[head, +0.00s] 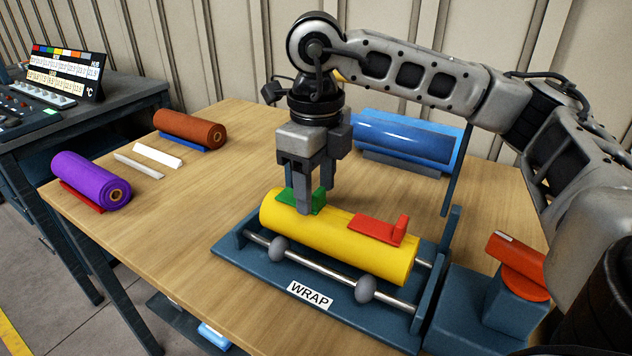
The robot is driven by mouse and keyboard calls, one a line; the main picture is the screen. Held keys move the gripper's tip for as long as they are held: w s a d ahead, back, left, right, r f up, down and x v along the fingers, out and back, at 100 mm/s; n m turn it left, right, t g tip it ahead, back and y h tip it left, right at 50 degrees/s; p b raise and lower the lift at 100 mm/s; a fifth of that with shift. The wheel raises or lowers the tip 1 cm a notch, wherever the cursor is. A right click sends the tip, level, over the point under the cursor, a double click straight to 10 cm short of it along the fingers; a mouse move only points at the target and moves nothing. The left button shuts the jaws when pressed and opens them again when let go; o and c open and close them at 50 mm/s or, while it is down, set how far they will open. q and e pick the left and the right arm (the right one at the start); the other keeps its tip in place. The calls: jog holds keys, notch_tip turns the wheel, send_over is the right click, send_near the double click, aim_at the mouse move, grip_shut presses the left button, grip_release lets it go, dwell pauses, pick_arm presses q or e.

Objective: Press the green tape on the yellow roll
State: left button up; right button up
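The yellow roll (340,235) lies across the blue stand labelled WRAP (285,285). A green tape piece (285,197) with a small upright tab sits on top near its left end. A red tape piece (378,228), also with an upright tab, sits on top towards the right end. My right gripper (315,198) points down at the green tape, with one finger in front of it and the other partly hidden behind its tab. I cannot tell whether the fingers grip the tab. My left gripper is not in view.
A purple roll (85,178) and a brown roll (190,128) lie at the left of the wooden table (185,225). A large blue roll (405,140) is behind my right arm. A red-orange part (517,265) stands on a blue block at right. The table's left middle is clear.

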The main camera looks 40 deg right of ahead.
jog(key=shift+r, duration=0.4)
pick_arm(q)
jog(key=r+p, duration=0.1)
jog(key=p, duration=0.1)
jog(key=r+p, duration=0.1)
jog(key=p, duration=0.1)
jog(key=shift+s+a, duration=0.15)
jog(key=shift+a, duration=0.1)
pick_arm(e)
notch_tip(320, 180, up, 15)
